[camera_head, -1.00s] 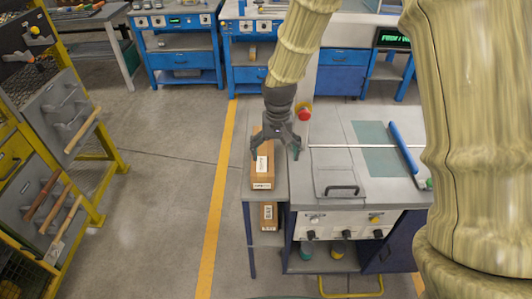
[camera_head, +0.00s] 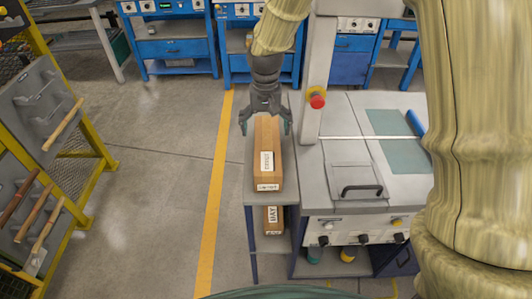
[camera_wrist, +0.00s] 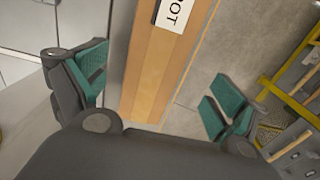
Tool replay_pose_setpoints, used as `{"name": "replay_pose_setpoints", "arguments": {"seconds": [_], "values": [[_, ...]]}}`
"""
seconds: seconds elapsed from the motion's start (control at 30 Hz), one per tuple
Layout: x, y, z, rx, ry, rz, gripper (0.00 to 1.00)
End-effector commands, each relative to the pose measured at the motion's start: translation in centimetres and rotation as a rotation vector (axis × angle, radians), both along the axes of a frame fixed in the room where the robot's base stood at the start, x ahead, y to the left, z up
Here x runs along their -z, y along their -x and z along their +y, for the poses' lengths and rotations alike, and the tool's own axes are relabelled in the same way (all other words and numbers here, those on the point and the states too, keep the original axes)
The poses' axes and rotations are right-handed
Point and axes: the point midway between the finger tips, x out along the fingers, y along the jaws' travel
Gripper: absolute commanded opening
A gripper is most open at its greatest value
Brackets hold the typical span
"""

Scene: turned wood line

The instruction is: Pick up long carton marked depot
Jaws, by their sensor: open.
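The long brown carton (camera_head: 268,140) lies lengthwise on the top of a narrow grey side stand, with white labels on its top and near end. In the wrist view the carton (camera_wrist: 155,65) runs between my fingers, and its label shows the letters "OT". My gripper (camera_head: 265,125) is open over the far part of the carton, one finger on each side. In the wrist view my gripper (camera_wrist: 155,95) shows its green finger pads apart on both sides of the carton, with gaps. Contact cannot be seen.
A second carton (camera_head: 273,219) marked "BAY" sits on the shelf below. A grey machine bench (camera_head: 345,120) with a red stop button (camera_head: 317,101) and a black handle (camera_head: 361,190) stands close on the right. Open floor (camera_head: 165,190) lies to the left, before a yellow tool rack (camera_head: 95,150).

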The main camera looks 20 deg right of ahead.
Motion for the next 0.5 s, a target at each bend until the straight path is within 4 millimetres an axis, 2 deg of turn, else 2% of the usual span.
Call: {"name": "replay_pose_setpoints", "arguments": {"seconds": [0.33,0.5], "values": [[4.0,0.3,-0.8,0.012,0.001,0.004,0.96],[5.2,0.3,-0.8,0.011,0.001,0.001,0.96]]}}
